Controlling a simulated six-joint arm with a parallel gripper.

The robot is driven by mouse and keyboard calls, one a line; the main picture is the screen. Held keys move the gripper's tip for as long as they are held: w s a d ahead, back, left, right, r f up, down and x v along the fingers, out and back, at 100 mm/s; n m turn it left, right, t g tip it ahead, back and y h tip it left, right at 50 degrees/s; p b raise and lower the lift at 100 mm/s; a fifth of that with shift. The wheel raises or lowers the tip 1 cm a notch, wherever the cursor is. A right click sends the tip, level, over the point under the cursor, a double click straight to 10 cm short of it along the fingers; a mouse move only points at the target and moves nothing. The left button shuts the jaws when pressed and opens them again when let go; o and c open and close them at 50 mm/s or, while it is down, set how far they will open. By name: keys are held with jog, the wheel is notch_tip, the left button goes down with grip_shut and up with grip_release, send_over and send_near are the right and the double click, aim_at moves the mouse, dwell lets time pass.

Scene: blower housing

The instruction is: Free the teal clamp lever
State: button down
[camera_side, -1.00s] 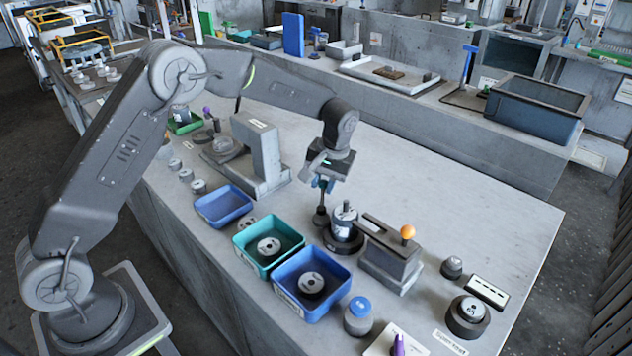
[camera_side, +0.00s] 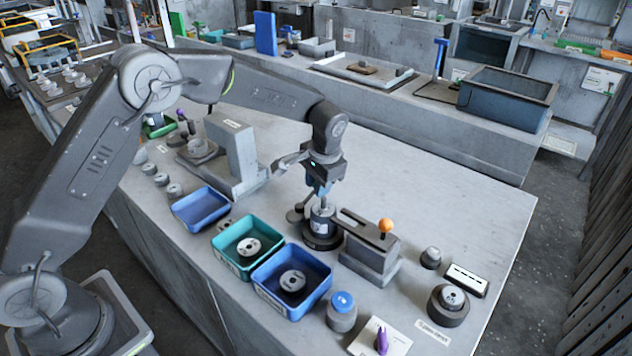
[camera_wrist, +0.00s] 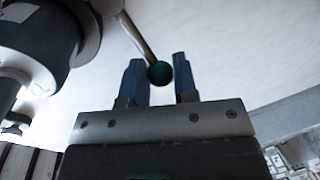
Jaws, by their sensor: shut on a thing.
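The teal ball knob of the clamp lever (camera_wrist: 160,73) sits between the two blue fingers of my gripper (camera_wrist: 160,85) in the wrist view. Its thin metal rod runs up and left toward a round grey part beside a dark cylinder. My gripper is shut on the knob. In the side view my gripper (camera_side: 321,190) points down at the top of a labelled grey cylinder (camera_side: 322,222), which stands on a dark round base (camera_side: 321,242). The knob and lever are hidden there by the fingers.
A grey block with an orange knob (camera_side: 386,225) stands close right of the base. Blue (camera_side: 291,314) and teal (camera_side: 217,250) trays lie in front and left. A tall grey fixture (camera_side: 236,155) stands behind left.

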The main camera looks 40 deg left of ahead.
jog(key=shift+d, duration=0.1)
dwell(0.3)
jog(key=c, duration=0.9)
grip_release()
notch_tip(320, 180, up, 14)
jog(key=d, duration=0.2)
jog(key=shift+s+d+f, duration=0.15)
jog(key=shift+s+d, duration=0.1)
jog(key=shift+s, duration=0.05)
